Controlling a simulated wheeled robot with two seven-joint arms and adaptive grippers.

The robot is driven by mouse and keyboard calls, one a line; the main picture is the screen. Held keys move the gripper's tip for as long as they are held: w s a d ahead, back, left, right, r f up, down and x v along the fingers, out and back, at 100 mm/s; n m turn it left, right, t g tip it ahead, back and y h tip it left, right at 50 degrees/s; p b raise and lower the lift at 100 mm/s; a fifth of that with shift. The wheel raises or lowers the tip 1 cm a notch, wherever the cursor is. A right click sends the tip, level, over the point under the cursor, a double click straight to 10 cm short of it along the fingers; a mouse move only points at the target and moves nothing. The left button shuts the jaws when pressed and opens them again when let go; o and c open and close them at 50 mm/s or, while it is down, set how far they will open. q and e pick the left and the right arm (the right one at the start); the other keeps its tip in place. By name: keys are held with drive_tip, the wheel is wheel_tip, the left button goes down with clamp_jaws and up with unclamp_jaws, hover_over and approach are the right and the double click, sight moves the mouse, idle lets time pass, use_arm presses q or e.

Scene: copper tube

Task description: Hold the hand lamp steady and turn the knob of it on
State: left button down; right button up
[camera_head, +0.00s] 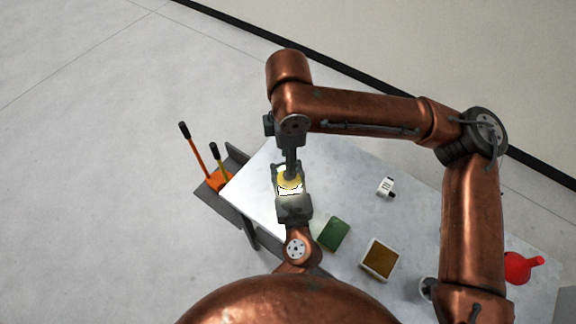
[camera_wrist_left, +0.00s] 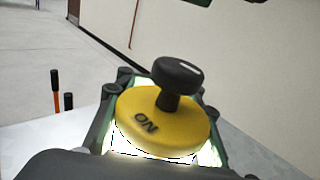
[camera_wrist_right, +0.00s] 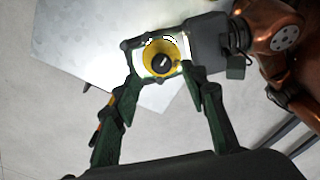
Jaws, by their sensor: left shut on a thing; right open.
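The hand lamp (camera_head: 289,180) has a round yellow top, and bright white light shows around it. Its black knob (camera_wrist_left: 178,78) stands up from the yellow face, which bears the letters "ON" in the left wrist view. My left gripper (camera_head: 292,203) is shut on the lamp, with a finger on each side of it. My right gripper (camera_head: 288,166) is open above the lamp. In the right wrist view its fingers (camera_wrist_right: 160,75) lie on either side of the yellow top and knob (camera_wrist_right: 160,64), apart from the knob. The lamp's lower body is mostly hidden.
The grey table (camera_head: 335,165) holds a green block (camera_head: 333,234), a box with a brown top (camera_head: 379,259), a small white item (camera_head: 386,187) and a red funnel-like thing (camera_head: 520,267). An orange-handled tool (camera_head: 196,152) stands beyond the left edge.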

wheel_tip(320, 180, up, 7)
idle(0.3)
use_arm(q)
drive_tip(key=c, duration=1.2)
unclamp_jaws()
drive_tip(key=shift+s, duration=0.1)
